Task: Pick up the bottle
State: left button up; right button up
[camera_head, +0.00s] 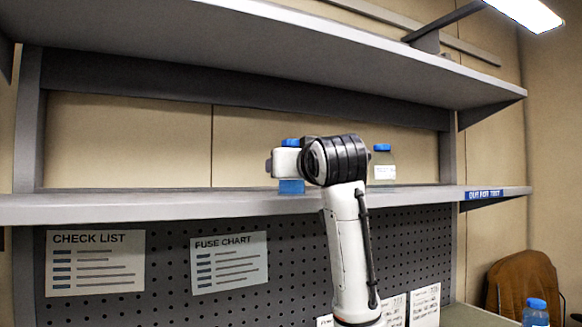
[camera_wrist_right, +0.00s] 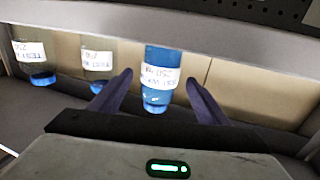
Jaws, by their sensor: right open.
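A bottle with blue contents and a white label (camera_wrist_right: 160,76) shows upside down in the right wrist view, in line with the gap between my right gripper's fingers (camera_wrist_right: 158,82). The fingers are open, with a visible gap on each side of the bottle. I cannot tell how deep it sits between them. In the head view, a bottle with a blue cap and blue lower part (camera_head: 291,186) stands on the shelf, mostly covered by my right wrist. The right fingertips are hidden there. My left gripper is not in view.
A clear, blue-capped bottle (camera_head: 384,168) stands to the right on the shelf (camera_head: 130,205). Two other bottles (camera_wrist_right: 97,62) (camera_wrist_right: 34,60) show in the wrist view. An upper shelf (camera_head: 280,50) hangs above. Another bottle (camera_head: 536,314) is at lower right, near a brown chair (camera_head: 525,280).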

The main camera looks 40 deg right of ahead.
jog(key=x, duration=0.3)
jog(key=shift+w+d+p, duration=0.2)
jog(key=shift+w+p, duration=0.1)
jog(key=shift+p, duration=0.1)
jog(key=shift+c, duration=0.3)
jog(key=c, duration=1.1)
jog(key=shift+r, duration=0.1)
jog(key=shift+c, duration=1)
